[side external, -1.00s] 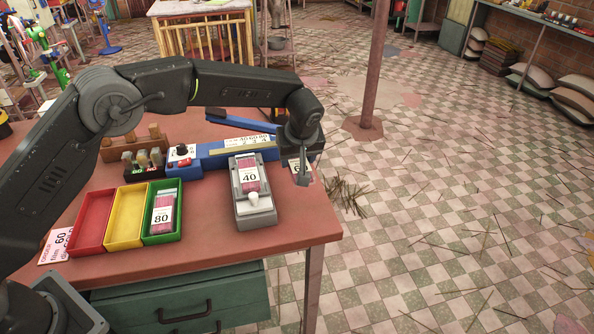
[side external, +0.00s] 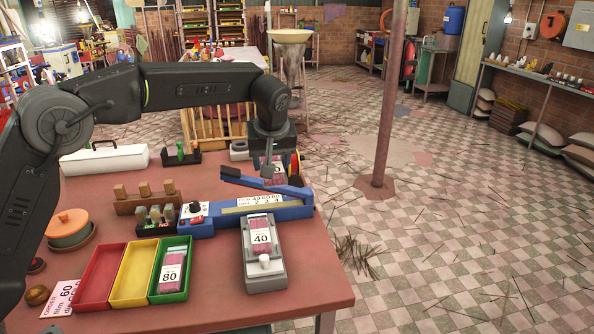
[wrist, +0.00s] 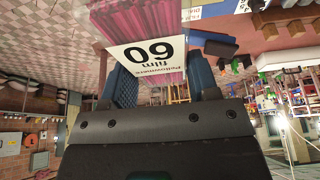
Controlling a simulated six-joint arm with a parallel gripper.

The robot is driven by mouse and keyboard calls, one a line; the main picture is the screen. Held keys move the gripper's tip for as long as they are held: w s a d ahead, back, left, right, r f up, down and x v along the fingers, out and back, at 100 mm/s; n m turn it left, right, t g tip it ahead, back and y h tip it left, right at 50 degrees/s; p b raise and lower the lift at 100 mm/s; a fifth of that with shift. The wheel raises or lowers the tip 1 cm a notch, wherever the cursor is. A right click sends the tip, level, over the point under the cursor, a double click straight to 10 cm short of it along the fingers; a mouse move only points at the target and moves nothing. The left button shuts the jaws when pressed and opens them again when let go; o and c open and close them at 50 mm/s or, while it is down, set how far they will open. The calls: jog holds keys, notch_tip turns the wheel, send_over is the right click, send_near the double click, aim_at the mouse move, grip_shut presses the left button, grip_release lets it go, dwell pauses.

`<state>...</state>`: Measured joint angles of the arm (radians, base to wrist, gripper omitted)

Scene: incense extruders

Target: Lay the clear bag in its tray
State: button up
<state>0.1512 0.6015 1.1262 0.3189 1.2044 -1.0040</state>
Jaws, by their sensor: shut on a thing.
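My gripper (side external: 274,170) is shut on a bag of pink sticks with a white label (wrist: 150,50) reading "60 film". In the side view the held bag (side external: 277,177) is mostly hidden by the jaws, in the air near the blue sealer's far right end. Three open trays stand in a row at the front left: red (side external: 84,299), yellow (side external: 116,299) and green (side external: 153,294). A pink bag labelled 80 (side external: 171,268) lies in the green tray. The red and yellow trays are empty. Another pink bag, labelled 40 (side external: 260,233), lies on a grey device (side external: 266,280).
The blue sealer (side external: 235,213) with its raised dark-tipped lever (side external: 240,176) lies between my gripper and the trays. A block of wooden stamps (side external: 144,203) and a small rack (side external: 157,223) stand behind the trays. An order card (side external: 62,298) lies left of them.

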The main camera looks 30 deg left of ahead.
jog(key=s+a+r, duration=0.2)
jog(key=s+a, duration=0.4)
jog(key=a, duration=0.4)
jog(key=s+a+f, duration=0.2)
jog(key=s+a, duration=0.3)
jog(key=s, duration=0.5)
jog(key=s+a+f, duration=0.1)
jog(key=s+a, duration=0.5)
jog(key=s, duration=0.3)
jog(key=shift+s+f, duration=0.35)
jog(key=shift+f, duration=3.05)
jog(key=shift+s+f, duration=0.35)
jog(key=shift+f, duration=3.1)
jog(key=shift+s+f, duration=0.35)
jog(key=shift+f, duration=3.05)
